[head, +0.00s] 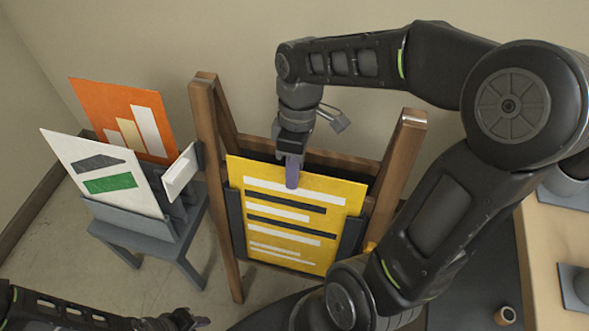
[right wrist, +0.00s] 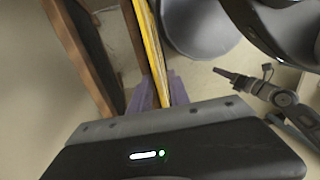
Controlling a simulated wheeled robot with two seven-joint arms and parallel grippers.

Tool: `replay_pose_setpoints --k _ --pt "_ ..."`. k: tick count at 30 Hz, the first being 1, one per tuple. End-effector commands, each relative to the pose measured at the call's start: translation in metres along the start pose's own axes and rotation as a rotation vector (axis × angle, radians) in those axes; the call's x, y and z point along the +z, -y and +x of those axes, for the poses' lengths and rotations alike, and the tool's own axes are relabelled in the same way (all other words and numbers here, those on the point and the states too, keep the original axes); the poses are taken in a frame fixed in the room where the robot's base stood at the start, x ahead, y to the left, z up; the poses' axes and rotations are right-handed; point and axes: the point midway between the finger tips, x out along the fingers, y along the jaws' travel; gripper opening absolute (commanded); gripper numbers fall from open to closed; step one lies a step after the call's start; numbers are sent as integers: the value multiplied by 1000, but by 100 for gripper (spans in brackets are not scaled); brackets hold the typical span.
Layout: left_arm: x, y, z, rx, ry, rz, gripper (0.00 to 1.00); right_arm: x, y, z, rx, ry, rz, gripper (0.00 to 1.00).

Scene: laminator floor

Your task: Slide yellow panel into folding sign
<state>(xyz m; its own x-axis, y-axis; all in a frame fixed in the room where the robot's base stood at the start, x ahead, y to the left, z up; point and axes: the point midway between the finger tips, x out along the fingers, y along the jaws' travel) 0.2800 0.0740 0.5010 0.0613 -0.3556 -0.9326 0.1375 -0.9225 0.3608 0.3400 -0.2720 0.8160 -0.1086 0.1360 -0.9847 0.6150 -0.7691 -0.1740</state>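The yellow panel (head: 290,217) with white and dark bars stands at the front of the wooden folding sign (head: 207,150), between its dark side channels. It sits slightly tilted, its top edge above the channels. My right gripper (head: 292,172) is at the panel's top edge, pointing down, with its purple fingers on either side of it. In the right wrist view the panel (right wrist: 150,50) shows edge-on between the fingers (right wrist: 160,93), which appear closed on it. My left gripper (head: 190,321) is low at the bottom edge, away from the sign; its fingers are barely visible.
A grey rack (head: 150,222) at left holds an orange panel (head: 120,115) and a white panel (head: 105,172). A small white plate (head: 181,172) is at its right side. A wooden-topped table (head: 550,250) is at right. A small cup-like item (head: 505,315) lies on a dark surface.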

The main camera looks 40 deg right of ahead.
Motion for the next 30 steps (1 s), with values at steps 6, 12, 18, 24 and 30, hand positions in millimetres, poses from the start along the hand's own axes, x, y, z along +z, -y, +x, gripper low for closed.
replay_pose_setpoints --k 6,12,18,24,30 --pt "0 0 0 0 0 0 31 0 0 0 0 0 0 30" --pt "0 0 -1 0 0 0 31 0 0 -3 1 0 0 30" --pt "0 -2 -4 0 0 0 31 0 0 -28 2 -2 0 30" --pt "0 -3 -8 0 0 -1 31 0 0 -61 2 -1 0 30" --pt "0 -4 -10 0 0 -1 31 0 0 -78 1 0 0 30"
